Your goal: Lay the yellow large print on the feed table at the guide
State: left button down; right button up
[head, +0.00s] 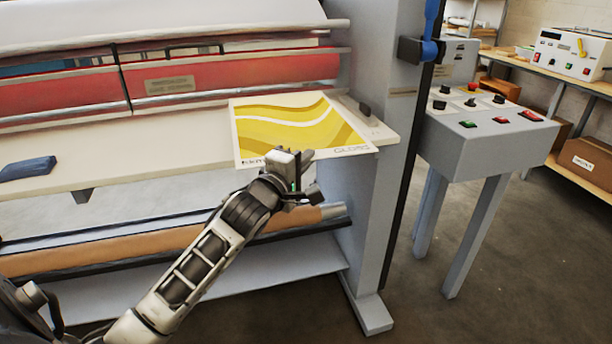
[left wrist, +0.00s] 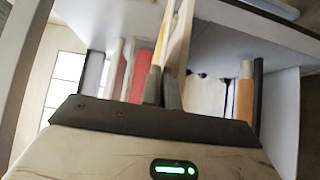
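The yellow large print (head: 290,125), with pale wave bands and a white border, is over the right end of the cream feed table (head: 120,160). Its front edge reaches the table's front edge. My left gripper (head: 296,172) is at that front edge, shut on the print. In the left wrist view the fingers (left wrist: 162,92) close on the print, seen nearly edge-on as a thin yellow strip (left wrist: 159,48). A dark knob (head: 365,109), apparently on the guide, stands beside the print's right edge. I cannot tell whether the print lies fully flat. My right gripper is not in view.
A blue object (head: 28,168) lies on the table's left. Red rollers (head: 230,75) run behind the table, and a brown roll (head: 130,252) lies below it. A grey side frame (head: 375,60) and a control console (head: 490,140) stand at the right.

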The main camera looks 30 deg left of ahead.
pick_arm(q)
jog(key=shift+w+a+f, duration=0.15)
jog(key=shift+w+f, duration=0.1)
jog(key=shift+f, duration=0.6)
jog(key=shift+w+a+f, duration=0.1)
jog(key=shift+w+f, duration=0.2)
jog(key=shift+f, duration=0.5)
jog(key=shift+w+a+f, duration=0.15)
jog(key=shift+w+f, duration=0.1)
jog(key=shift+f, duration=0.75)
jog(key=c, duration=1.7)
grip_release()
jog(key=shift+f, duration=0.1)
